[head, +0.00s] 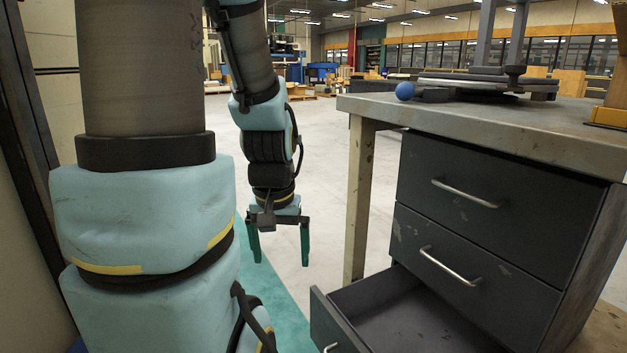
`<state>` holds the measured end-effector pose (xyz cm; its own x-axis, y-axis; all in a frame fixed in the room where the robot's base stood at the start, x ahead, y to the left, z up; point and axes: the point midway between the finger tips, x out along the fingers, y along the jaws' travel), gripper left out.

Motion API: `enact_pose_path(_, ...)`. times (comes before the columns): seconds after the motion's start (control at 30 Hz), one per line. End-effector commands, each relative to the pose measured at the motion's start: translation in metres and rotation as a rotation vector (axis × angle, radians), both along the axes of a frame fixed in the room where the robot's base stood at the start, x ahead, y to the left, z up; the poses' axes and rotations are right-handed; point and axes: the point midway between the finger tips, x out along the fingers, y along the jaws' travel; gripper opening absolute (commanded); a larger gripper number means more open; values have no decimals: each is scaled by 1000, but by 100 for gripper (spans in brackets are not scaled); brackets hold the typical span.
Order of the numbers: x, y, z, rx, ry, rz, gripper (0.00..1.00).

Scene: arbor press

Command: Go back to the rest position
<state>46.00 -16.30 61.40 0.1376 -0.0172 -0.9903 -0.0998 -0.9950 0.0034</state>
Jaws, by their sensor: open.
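My gripper (279,257) hangs from my arm in the middle of the head view, with its two teal fingers pointing down and spread apart. It is open and nothing shows between the fingers. It is left of the workbench (470,118) and its front leg, over the pale floor, apart from both. My arm fills much of the left side of the view and hides what lies behind it.
Below the bench, a dark cabinet (485,240) has two shut drawers and an open, apparently empty bottom drawer (395,315) jutting out to the right of my gripper. On the bench are a blue ball (405,91) and the press base (470,83). Open floor (322,150) lies behind.

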Motion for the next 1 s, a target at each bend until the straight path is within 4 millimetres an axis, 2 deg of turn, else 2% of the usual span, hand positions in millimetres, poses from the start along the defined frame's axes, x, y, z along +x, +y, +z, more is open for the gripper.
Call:
enact_pose_path(0.03, 0, 0, 35, 0, 0, 0, 100)
enact_pose_path(0.1, 0, 0, 57, 0, 0, 0, 100)
enact_pose_path(0.8, 0, 0, 275, 0, 0, 0, 100)
enact_pose_path(0.9, 0, 0, 303, 0, 0, 0, 100)
enact_pose_path(1.0, 0, 0, 321, 0, 0, 0, 100)
